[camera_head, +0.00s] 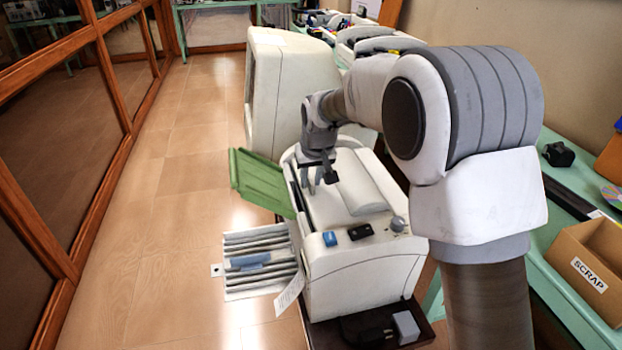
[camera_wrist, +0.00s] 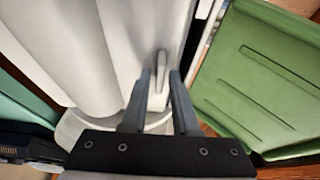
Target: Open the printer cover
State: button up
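The printer (camera_head: 350,262) is a white boxy machine in the middle of the head view. Its white cover (camera_head: 335,205) lies down on top and also fills the upper left of the wrist view (camera_wrist: 120,40). My gripper (camera_head: 318,186) points down at the far left part of the cover. In the wrist view my gripper (camera_wrist: 160,80) has its two fingers apart, one on each side of a slim raised handle (camera_wrist: 161,68) on the cover. I cannot tell whether either finger touches the handle.
A green tray (camera_head: 262,182) sticks out from the printer's left side, close to my gripper in the wrist view (camera_wrist: 260,85). A ribbed output tray (camera_head: 258,262) hangs below it. A blue piece (camera_head: 330,238) and a black piece (camera_head: 360,231) sit on the printer's front. A scrap box (camera_head: 590,270) stands right.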

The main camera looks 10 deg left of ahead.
grip_shut()
dwell(1.1)
